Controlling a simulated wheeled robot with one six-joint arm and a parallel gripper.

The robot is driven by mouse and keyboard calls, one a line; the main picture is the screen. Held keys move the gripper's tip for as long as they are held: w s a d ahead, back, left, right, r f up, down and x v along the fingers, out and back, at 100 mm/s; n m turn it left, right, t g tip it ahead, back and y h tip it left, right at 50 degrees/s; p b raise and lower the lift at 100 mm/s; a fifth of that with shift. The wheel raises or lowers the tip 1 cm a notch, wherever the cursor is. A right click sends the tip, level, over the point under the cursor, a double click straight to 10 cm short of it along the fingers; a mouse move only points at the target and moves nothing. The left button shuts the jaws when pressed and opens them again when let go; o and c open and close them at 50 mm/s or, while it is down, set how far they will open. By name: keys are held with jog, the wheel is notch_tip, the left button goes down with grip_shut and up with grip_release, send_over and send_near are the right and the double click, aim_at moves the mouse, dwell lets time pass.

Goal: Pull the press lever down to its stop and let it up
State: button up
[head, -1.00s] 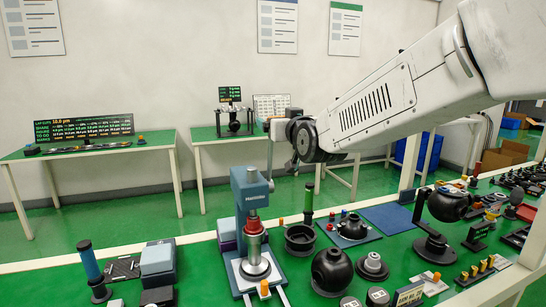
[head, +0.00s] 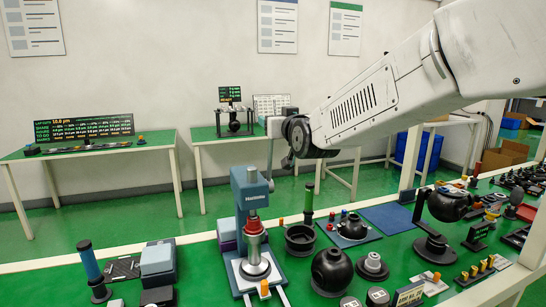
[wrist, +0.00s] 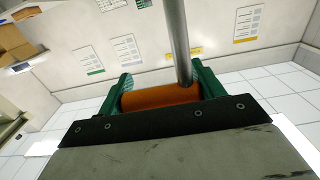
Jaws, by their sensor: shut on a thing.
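The press (head: 250,190) stands at the front of the green bench in the head view, with a blue head, a metal ram and a red part below it. Its lever (head: 269,158) is a thin metal rod that rises nearly upright from the right side of the press head. In the wrist view the lever's orange grip (wrist: 158,98) lies across between the green fingers of my gripper (wrist: 161,76), and the metal rod (wrist: 178,40) runs away from it. My gripper is shut on this grip. In the head view the grip is too small or hidden to make out.
A black ball (head: 332,270) and a dark ring-shaped holder (head: 300,239) stand right of the press. A green upright cylinder (head: 309,200) stands behind them. Grey-blue blocks (head: 158,262) are left of the press. The air around the lever looks clear.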

dwell(0.3)
jog(key=shift+v, duration=1.3)
jog(key=shift+f, duration=0.15)
jog(key=shift+f+v, duration=0.1)
jog(key=shift+v, duration=0.55)
jog(key=shift+f+v, duration=0.15)
jog(key=shift+v, duration=0.5)
jog(key=shift+s+d+f, duration=0.15)
jog(key=shift+s+f, duration=0.15)
jog(key=shift+s, duration=0.3)
jog(key=shift+s+d+f, duration=0.2)
jog(key=shift+s+f, duration=0.1)
jog(key=shift+s, duration=0.3)
